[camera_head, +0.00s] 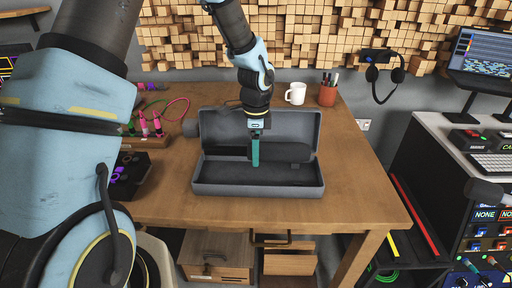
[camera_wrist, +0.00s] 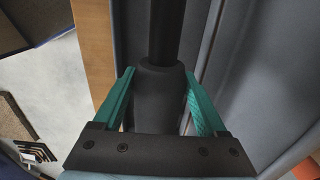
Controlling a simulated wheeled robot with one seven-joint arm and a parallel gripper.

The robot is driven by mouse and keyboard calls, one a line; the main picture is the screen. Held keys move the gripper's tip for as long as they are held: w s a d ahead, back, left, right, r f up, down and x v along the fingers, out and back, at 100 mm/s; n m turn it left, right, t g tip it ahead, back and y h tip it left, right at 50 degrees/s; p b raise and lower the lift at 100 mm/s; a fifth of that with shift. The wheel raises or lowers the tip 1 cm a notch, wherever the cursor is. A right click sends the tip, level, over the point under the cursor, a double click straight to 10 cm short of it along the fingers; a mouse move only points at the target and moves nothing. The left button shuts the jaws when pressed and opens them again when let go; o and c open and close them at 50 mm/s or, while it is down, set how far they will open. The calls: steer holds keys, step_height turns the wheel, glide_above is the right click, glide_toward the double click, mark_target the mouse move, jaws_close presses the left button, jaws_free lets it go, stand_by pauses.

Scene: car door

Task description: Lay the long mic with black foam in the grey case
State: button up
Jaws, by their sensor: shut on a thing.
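The open grey case (camera_head: 258,190) sits on the wooden table, with its lid raised at the back. My gripper (camera_head: 255,160) points down over the case, its teal fingers shut on the long mic. The mic's thick black foam (camera_head: 285,153) extends right of the fingers and its thin black body (camera_head: 226,151) extends left, lying lengthwise across the case opening. In the wrist view, my gripper (camera_wrist: 160,100) has the dark foam (camera_wrist: 158,95) between its fingers, with the thin black tube (camera_wrist: 166,30) running away. I cannot tell whether the mic touches the case floor.
A white mug (camera_head: 296,93) and a brown pen cup (camera_head: 328,95) stand behind the case. Pink and green cable connectors (camera_head: 150,124) sit in a wooden tray at the left. The table (camera_head: 360,175) is clear to the right.

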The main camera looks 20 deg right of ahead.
mark_target(256, 176)
steer(key=shift+f+b, duration=1.75)
steer(key=shift+f, duration=1.45)
steer(key=o, duration=1.5)
step_height(256, 176, up, 11)
steer(key=shift+f+b, duration=0.1)
steer(key=shift+b, duration=0.45)
steer(key=a+n, duration=0.1)
steer(key=a, duration=0.1)
steer(key=w+a+n, duration=0.1)
steer(key=a, duration=0.1)
steer(key=a+r+n, duration=0.1)
steer(key=a+n, duration=0.1)
steer(key=a, duration=0.1)
steer(key=shift+w, duration=0.35)
steer(key=s+a+n, duration=0.2)
steer(key=a+n, duration=0.7)
steer(key=a, duration=0.3)
steer(key=s+a+r+n+t, duration=0.1)
steer(key=s+a+n, duration=0.2)
steer(key=a+n, duration=0.6)
steer(key=a, duration=0.3)
steer(key=shift+s+r+t, duration=0.2)
steer(key=shift+t, duration=0.1)
